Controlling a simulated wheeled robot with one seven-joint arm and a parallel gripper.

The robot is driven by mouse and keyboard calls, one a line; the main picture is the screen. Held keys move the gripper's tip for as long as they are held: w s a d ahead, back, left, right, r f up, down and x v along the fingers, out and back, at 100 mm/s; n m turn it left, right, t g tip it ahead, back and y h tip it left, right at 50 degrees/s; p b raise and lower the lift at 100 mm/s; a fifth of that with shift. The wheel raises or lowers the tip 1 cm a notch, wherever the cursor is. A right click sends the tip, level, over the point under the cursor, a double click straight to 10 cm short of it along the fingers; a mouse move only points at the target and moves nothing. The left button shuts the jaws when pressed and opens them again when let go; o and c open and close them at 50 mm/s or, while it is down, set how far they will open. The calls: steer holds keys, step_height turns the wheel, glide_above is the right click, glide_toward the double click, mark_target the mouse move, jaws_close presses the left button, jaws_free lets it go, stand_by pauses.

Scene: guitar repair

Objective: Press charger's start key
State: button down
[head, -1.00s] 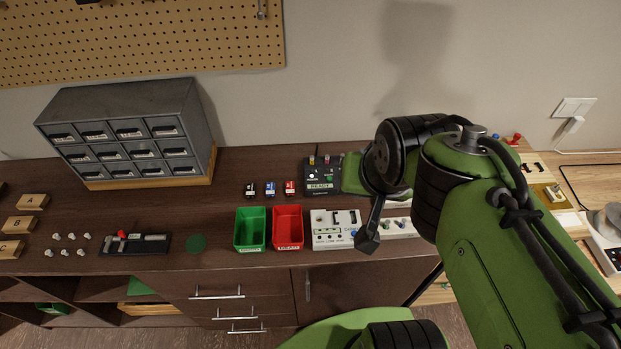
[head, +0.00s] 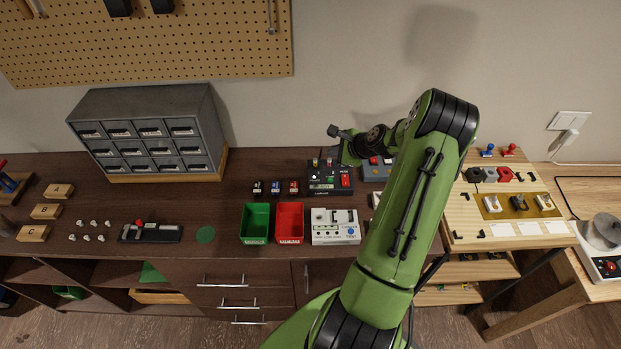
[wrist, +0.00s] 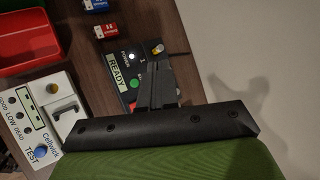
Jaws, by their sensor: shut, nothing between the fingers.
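The charger (head: 322,190) is a black box on the dark bench, with a white lamp, coloured posts at its back and a red piece at its right. In the wrist view, the charger (wrist: 111,58) shows a READY label, a lit white POWER lamp and a green key (wrist: 135,82). My gripper (wrist: 155,76) is shut and empty, its dark fingers over the charger beside the green key. They partly cover the charger; I cannot tell whether they touch it. In the head view, my green gripper (head: 350,153) is at the charger's back right, its fingertips hard to make out.
A white Cellwick tester (head: 336,239) stands in front of the charger, with green (head: 254,239) and red (head: 289,239) bins to its left. Several small batteries (head: 275,187) lie left of the charger. A blue-grey box (head: 374,174) stands close on the right. The wall is behind.

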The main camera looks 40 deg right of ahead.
mark_target(331, 180)
steer(key=shift+f, duration=0.1)
step_height(331, 180, down, 9)
steer(key=b, duration=0.6)
steer(key=shift+b, duration=0.35)
stand_by(1.6)
steer(key=shift+f, duration=0.35)
steer(key=shift+f+b, duration=0.4)
steer(key=shift+b, duration=0.15)
stand_by(0.4)
stand_by(0.3)
steer(key=shift+r+p, duration=0.7)
steer(key=shift+r, duration=0.15)
